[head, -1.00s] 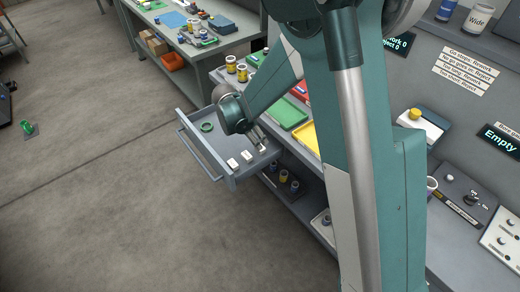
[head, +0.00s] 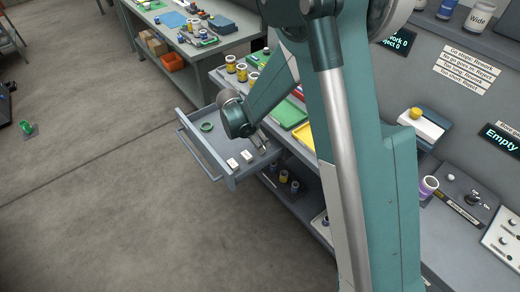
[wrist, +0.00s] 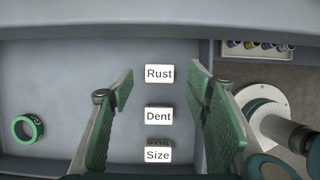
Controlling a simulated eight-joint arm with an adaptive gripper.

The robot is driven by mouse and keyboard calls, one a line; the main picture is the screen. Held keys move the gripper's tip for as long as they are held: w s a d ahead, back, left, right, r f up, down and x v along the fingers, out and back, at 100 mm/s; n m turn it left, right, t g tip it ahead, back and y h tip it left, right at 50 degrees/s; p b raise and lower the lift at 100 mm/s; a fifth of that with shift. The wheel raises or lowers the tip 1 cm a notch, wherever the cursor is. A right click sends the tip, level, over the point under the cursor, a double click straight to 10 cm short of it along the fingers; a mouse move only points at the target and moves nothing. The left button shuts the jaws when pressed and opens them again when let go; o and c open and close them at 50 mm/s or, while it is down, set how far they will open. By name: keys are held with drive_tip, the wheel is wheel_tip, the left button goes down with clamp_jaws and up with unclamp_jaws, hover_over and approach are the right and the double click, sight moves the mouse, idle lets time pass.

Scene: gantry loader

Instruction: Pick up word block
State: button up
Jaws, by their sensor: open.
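Three white word blocks lie in a column in the open grey drawer (wrist: 60,85): "Rust" (wrist: 159,74), "Dent" (wrist: 158,116) and "Size" (wrist: 157,154). My gripper (wrist: 162,88) is open and empty above the drawer. In the wrist view its two green fingers lie left and right of the column of blocks, with bare drawer floor showing between. In the head view my gripper (head: 263,144) hangs over the drawer's right part (head: 199,150). Two white blocks (head: 232,162) (head: 246,155) show clearly there; the third is hidden or unclear.
A green ring (wrist: 28,128) lies in the drawer's left part. The drawer walls surround the blocks. The bench behind holds jars and a green tray (head: 287,116).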

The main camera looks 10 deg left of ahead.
drive_tip(key=shift+b+x, duration=0.6)
drive_tip(key=shift+x, duration=1.75)
drive_tip(key=shift+a, duration=0.1)
drive_tip(key=c, duration=1)
